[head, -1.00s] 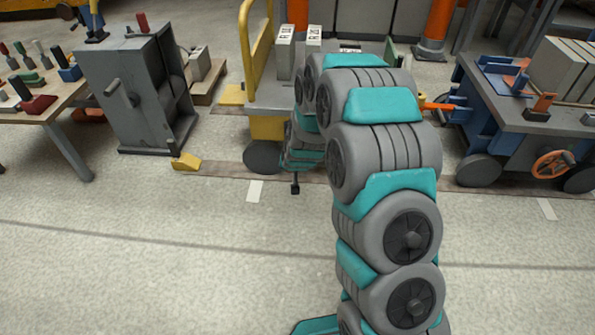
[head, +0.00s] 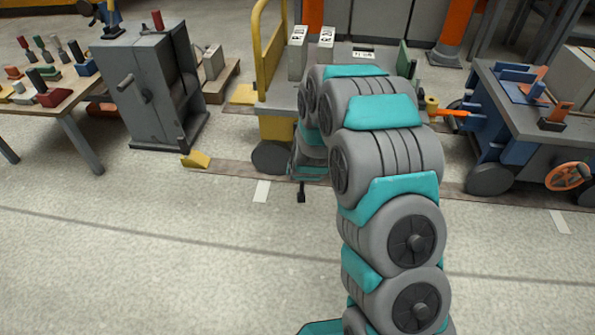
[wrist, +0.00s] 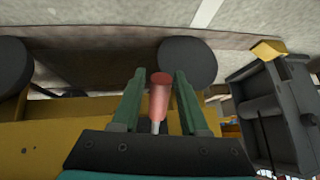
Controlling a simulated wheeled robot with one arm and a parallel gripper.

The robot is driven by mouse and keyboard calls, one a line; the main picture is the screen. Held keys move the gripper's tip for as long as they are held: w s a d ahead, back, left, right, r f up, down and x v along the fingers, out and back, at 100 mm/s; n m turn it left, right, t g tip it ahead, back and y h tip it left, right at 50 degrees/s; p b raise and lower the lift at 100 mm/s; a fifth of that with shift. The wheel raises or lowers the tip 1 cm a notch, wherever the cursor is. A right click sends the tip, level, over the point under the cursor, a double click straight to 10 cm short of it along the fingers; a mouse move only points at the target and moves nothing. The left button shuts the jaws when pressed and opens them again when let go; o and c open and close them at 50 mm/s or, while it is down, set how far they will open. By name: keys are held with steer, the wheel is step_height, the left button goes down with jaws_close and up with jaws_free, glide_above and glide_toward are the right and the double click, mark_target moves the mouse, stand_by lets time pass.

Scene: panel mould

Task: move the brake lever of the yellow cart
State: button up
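The yellow cart (head: 277,128) stands behind my arm in the head view, with a yellow push rail and a dark wheel (head: 271,157). Its yellow side also shows in the wrist view (wrist: 50,142). The brake lever (wrist: 159,95) has a red grip on a thin pale stem and shows in the wrist view. My gripper (wrist: 160,78) is open, with one green finger on each side of the red grip. Gaps show between the grip and both fingers. In the head view my arm hides the lever, and I cannot make out my fingers.
A grey cabinet (head: 143,95) stands left of the cart, with a yellow wedge (head: 196,159) on the floor near it. A blue-grey cart (head: 545,140) stands at the right. A table with tools (head: 60,105) is at the far left. The front floor is clear.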

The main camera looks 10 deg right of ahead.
steer(key=shift+o, duration=1)
steer(key=p+v, duration=0.1)
steer(key=v, duration=0.7)
steer(key=s+d+r+n+g, duration=0.1)
steer(key=s+r, duration=0.5)
steer(key=s, duration=0.8)
steer(key=s+d+r+g, duration=0.3)
steer(key=s+r+g, duration=0.2)
steer(key=s, duration=0.9)
steer(key=s+d+r+n+g, duration=0.1)
steer(key=s+d+r+g, duration=0.1)
steer(key=s+r, duration=0.6)
steer(key=s+g, duration=0.1)
steer(key=s, duration=0.5)
steer(key=shift+r+n+g, duration=0.2)
steer(key=shift+n+g, duration=0.1)
step_height(320, 180, up, 12)
steer(key=p, duration=1.2)
steer(key=shift+s+d+r+p, duration=0.1)
steer(key=shift+s+r+p, duration=0.1)
steer(key=shift+r+p, duration=0.1)
steer(key=shift+c, duration=0.2)
